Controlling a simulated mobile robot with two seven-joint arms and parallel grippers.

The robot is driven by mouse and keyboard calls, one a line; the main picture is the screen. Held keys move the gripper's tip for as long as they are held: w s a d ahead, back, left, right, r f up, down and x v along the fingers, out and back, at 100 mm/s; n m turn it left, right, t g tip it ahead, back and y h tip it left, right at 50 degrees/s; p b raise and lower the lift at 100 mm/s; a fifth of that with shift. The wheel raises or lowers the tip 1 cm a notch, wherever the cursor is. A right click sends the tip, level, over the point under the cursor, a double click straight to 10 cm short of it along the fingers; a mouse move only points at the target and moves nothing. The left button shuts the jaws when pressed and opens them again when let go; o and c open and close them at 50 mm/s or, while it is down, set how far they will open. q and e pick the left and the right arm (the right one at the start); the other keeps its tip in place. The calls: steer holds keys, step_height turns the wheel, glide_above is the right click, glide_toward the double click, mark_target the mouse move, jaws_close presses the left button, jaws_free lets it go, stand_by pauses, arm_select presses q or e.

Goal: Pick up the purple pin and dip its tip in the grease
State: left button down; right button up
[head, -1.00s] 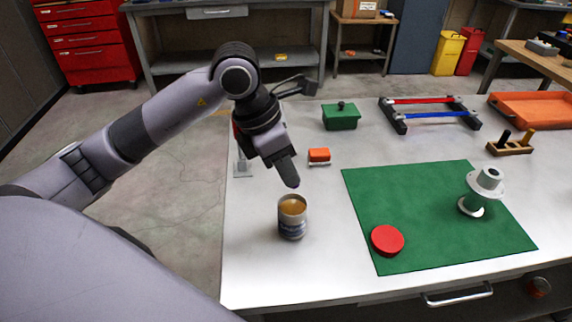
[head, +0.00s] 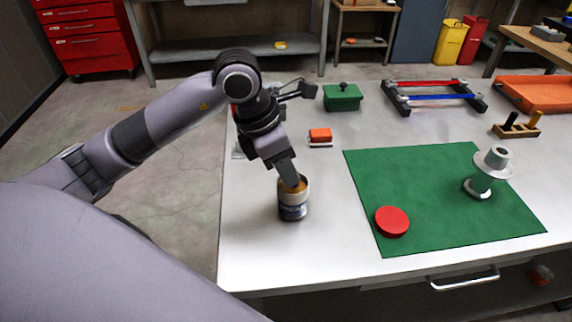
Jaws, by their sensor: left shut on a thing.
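The grease can (head: 292,208), a small white and blue tin with tan grease inside, stands upright on the white table. My left gripper (head: 291,180) points down at the can's open top, its fingertips at or just inside the rim. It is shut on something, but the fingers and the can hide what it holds. No purple pin can be made out. My right gripper is not in view.
A green mat (head: 430,225) lies right of the can, with a red disc (head: 392,222) and a grey-white flanged spindle (head: 487,175) on it. Behind are an orange block (head: 320,135), a green box (head: 342,99), a rack with red and blue bars (head: 440,97) and an orange tray (head: 540,95).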

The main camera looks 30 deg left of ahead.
arm_select(q)
steer(key=shift+f+b, duration=0.6)
steer(key=shift+b, duration=0.1)
stand_by(2.0)
steer(key=shift+r+p, duration=2.4)
steer(key=shift+r, duration=1.25)
